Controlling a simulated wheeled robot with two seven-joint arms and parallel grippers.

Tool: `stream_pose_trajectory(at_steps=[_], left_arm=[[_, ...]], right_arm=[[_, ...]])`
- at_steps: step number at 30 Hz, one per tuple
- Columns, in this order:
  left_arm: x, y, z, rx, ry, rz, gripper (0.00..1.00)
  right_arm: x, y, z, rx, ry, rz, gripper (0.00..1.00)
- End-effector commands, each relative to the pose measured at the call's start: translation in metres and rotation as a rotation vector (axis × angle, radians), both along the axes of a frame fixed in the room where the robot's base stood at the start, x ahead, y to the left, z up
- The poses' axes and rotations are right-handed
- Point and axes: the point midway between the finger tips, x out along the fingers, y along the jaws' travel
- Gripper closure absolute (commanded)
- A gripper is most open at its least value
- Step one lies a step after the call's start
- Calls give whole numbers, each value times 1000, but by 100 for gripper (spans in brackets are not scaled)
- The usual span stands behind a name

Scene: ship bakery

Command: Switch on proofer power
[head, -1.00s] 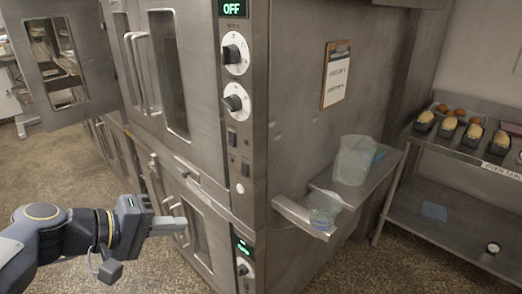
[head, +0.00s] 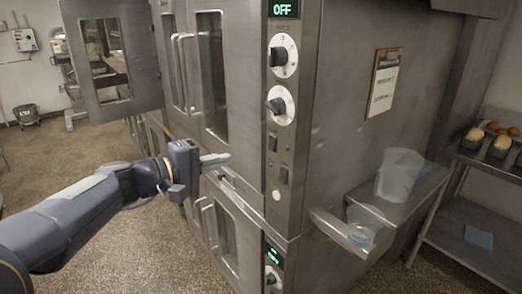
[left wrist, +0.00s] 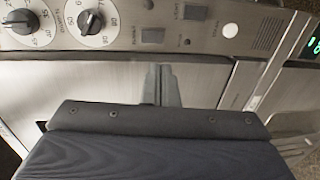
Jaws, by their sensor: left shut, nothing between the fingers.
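The steel proofer's upper control panel (head: 285,110) faces me in the head view. Its display (head: 284,8) reads OFF in green. Below are two white dials with black knobs (head: 283,55), two dark rocker switches, one higher (head: 272,140) and one lower (head: 284,173), and a round white button (head: 277,195). The left wrist view also shows the switches (left wrist: 152,36) and button (left wrist: 230,30); their small labels are not readable. My left gripper (head: 222,159) is shut and empty, left of the switches, before the door; its fingers also show in the left wrist view (left wrist: 160,82). My right gripper is out of view.
A lower display (head: 273,254) glows green above another knob. An open windowed door (head: 112,60) stands at the left. A table with loaves (head: 475,138) is far right.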

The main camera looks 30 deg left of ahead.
Motion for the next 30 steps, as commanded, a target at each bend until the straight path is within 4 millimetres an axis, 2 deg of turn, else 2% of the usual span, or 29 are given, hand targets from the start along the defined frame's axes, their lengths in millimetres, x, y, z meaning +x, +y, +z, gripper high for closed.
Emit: stream_pose_trajectory(at_steps=[9, 15, 21, 30], left_arm=[[63, -27, -7, -3, 3, -5, 100], [93, -39, -11, -2, 3, -4, 100], [105, -44, -14, -1, 1, -2, 100], [107, -45, -14, 0, 0, 0, 100]], right_arm=[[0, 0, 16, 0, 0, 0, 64], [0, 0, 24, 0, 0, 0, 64], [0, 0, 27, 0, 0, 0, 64], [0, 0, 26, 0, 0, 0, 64]])
